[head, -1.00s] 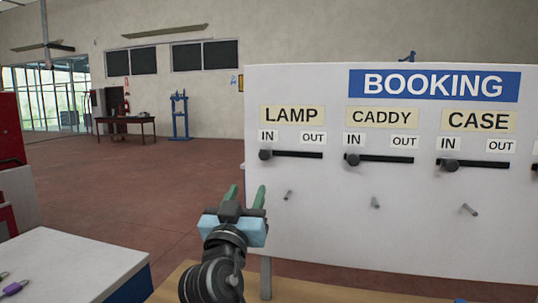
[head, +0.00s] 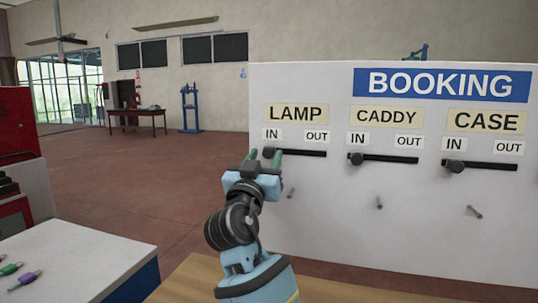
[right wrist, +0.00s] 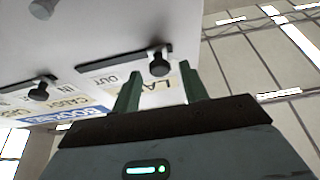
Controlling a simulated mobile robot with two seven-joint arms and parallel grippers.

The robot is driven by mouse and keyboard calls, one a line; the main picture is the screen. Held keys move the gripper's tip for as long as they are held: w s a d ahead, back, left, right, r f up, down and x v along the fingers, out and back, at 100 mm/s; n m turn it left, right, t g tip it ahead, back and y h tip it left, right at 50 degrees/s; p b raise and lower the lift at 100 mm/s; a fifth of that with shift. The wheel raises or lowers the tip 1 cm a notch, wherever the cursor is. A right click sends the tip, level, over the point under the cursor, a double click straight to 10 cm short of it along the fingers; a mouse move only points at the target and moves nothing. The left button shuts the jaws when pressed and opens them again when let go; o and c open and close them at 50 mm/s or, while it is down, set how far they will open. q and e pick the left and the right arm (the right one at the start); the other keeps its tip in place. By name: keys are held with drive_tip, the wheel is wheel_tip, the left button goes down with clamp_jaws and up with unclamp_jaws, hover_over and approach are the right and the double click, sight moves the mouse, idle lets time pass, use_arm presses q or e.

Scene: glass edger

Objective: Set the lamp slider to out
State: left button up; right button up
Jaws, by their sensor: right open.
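The white booking board has a LAMP slot (head: 305,153) with a round black lamp slider knob (head: 269,151) at its IN end, on the left. In the head view my right gripper (head: 264,155) is raised in front of that knob, its green fingers partly overlapping it. In the right wrist view, which shows the board upside down, the lamp knob (right wrist: 159,64) lies ahead of the gap between the open fingers (right wrist: 160,78). I cannot tell whether a finger touches it. My left gripper is not in view.
The CADDY knob (head: 357,159) and CASE knob (head: 457,166) also stand at IN on the same board. Several grey pegs (head: 379,202) stick out below the slots. A white-topped table (head: 75,255) with small coloured items is at the lower left. A wooden tabletop (head: 190,285) lies below my arm.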

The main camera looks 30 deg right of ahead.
drive_tip(key=shift+w+d+r, duration=0.15)
drive_tip(key=shift+w+d, duration=0.25)
drive_tip(key=shift+d, duration=0.1)
clamp_jaws()
